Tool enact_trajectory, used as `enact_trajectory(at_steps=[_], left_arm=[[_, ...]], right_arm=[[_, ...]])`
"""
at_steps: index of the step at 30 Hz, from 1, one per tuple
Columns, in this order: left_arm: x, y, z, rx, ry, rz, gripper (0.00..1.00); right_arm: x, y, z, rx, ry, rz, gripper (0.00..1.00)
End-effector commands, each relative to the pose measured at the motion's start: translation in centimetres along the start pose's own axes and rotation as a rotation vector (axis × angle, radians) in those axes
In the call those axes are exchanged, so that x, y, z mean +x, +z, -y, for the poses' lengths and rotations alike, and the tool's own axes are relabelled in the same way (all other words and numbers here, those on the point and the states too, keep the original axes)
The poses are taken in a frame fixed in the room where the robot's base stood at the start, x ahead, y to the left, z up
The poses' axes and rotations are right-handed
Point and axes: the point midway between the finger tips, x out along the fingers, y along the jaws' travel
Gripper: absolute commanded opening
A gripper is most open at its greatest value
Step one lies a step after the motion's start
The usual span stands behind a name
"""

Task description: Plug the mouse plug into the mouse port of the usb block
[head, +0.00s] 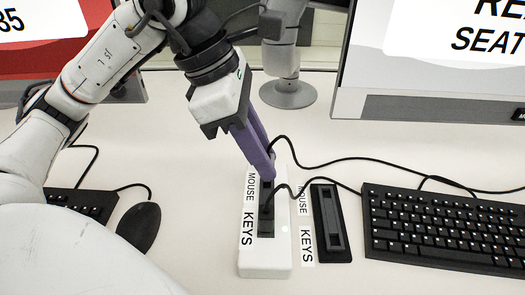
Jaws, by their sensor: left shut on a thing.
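The usb block (278,262) is a white upright-lying strip in the middle of the table with a dark socket strip. Its far end is labelled MOUSE and its near end KEYS. My left gripper (267,172) reaches down from above with purple fingers shut at the far, MOUSE end of the block. The mouse plug is mostly hidden between the fingers; a black cable leaves from there to the right. I cannot tell whether the plug is seated in the port. Another black cable reaches the block nearer the KEYS socket. My right gripper is not in view.
A black holder (345,248) with MOUSE and KEYS labels lies right of the block. A black keyboard (445,228) lies farther right. A black mouse (140,226) and another keyboard (85,203) are at left. Monitors and a lamp-like round base (288,93) stand behind.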

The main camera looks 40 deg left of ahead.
Motion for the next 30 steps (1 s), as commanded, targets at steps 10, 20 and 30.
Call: enact_trajectory(at_steps=[10,20,30], left_arm=[[-0.02,0.00,-0.01,0.000,0.000,0.000,0.00],[-0.03,0.02,-0.02,-0.001,0.000,0.000,0.00],[-0.03,0.02,0.00,-0.001,0.000,0.000,0.00]], right_arm=[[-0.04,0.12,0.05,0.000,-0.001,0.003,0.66],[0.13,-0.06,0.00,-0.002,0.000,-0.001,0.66],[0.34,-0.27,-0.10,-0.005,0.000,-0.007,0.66]])
